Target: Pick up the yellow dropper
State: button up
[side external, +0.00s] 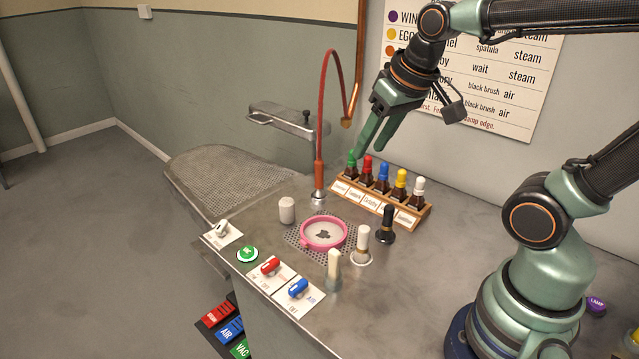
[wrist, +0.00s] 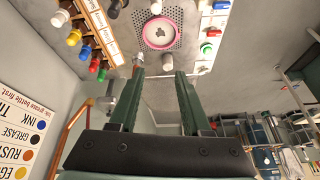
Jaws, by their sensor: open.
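The yellow dropper (side external: 400,178) has a yellow bulb on a brown bottle. It stands in the wooden rack (side external: 424,217), between the blue and white droppers. In the wrist view the yellow dropper (wrist: 74,38) is at the upper left, outside the space between my fingers. My gripper (side external: 371,146) is open, pointing down above the green end of the rack, left of the yellow dropper in the side view. In the wrist view my gripper (wrist: 160,76) has nothing between its fingers.
Green (side external: 351,158), red (side external: 367,161), blue (side external: 383,171) and white (side external: 418,185) droppers share the rack. A red hose (side external: 322,90) rises left of it. A pink ring (side external: 324,246), a black-handled brush (side external: 387,222) and pale-handled tools stand in front. The wall is close behind.

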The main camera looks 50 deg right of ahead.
jog(key=w+d+m+g, duration=0.3)
jog(key=w+d+m, duration=0.25)
jog(key=d, duration=0.45)
jog(key=m+g, duration=0.2)
jog(key=m, duration=0.6)
send_over(403, 170)
notch_tip(403, 170, down, 7)
jog(key=f, duration=0.6)
jog(key=shift+w+d+f, duration=0.1)
jog(key=shift+w+d, duration=0.1)
jog(key=shift+s+a+f, duration=0.1)
jog(key=shift+f, duration=1.25)
jog(key=shift+s+a+f, duration=0.1)
jog(key=shift+f, duration=1.25)
grip_shut()
